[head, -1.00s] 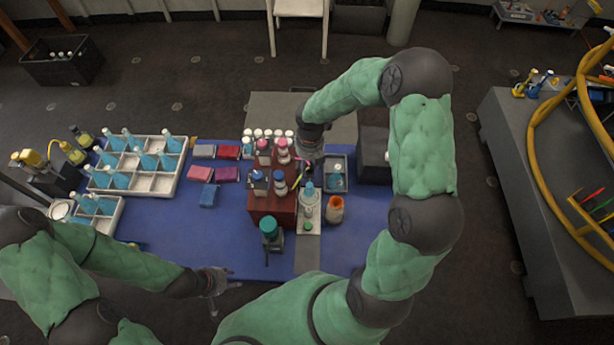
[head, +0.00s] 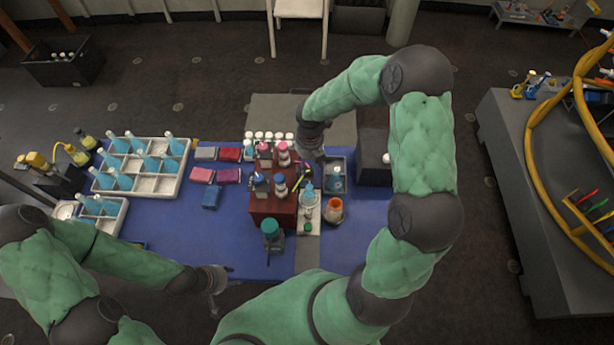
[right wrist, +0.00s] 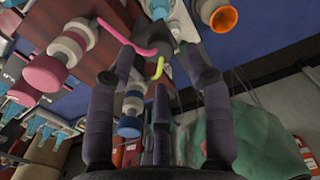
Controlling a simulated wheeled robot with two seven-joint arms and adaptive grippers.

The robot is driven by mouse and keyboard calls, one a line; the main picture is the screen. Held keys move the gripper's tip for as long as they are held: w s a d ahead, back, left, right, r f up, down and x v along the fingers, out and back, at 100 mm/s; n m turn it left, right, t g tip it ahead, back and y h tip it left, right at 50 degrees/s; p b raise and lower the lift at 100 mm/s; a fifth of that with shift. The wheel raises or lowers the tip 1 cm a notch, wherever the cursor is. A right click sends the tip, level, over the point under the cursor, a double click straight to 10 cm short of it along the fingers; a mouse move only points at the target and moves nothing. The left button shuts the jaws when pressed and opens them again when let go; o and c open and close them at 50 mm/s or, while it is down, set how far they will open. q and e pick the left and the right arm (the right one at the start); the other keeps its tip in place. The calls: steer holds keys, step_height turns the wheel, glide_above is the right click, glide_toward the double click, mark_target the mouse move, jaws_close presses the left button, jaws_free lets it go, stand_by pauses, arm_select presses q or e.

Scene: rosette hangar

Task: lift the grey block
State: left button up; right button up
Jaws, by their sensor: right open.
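The grey block (head: 205,153) lies flat on the blue mat, left of the dark red stand, at the far left of a small group of coloured blocks. My right gripper (head: 313,162) is well to the right of it, above the right end of the dark red stand. In the right wrist view the right gripper (right wrist: 158,62) has its fingers apart, with bent pink and yellow pieces showing beyond them. The grey block is not recognisable there. My left gripper (head: 213,291) is at the front edge of the mat, below the blocks; its jaw opening is too small to judge.
A dark red block (head: 229,154) sits right beside the grey one; red, magenta and blue blocks (head: 212,197) lie nearer. A white compartment tray (head: 158,185) with blue bottles stands left. The dark red stand (head: 270,208) carries bottles. Mat between blocks and left gripper is mostly clear.

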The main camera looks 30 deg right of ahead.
steer(key=shift+r+p, duration=1.75)
steer(key=shift+r, duration=0.3)
steer(key=shift+f, duration=0.1)
